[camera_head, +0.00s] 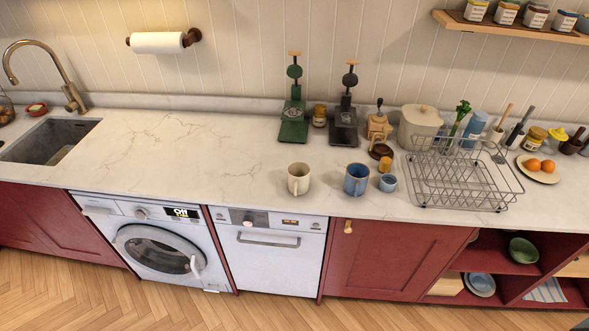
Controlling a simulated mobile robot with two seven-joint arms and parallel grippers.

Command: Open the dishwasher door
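The dishwasher (272,268) is a white front-panel unit set under the counter, just right of the washing machine. Its door is shut and upright, flush with the cabinets. A grey horizontal bar handle (268,241) runs across the upper part of the door. Neither of my grippers is in view.
A washing machine (156,243) with a round door stands left of the dishwasher. A red cabinet (391,259) is on its right. Mugs (299,179) and a wire dish rack (463,183) stand on the counter (180,155). The wooden floor (185,308) in front looks clear.

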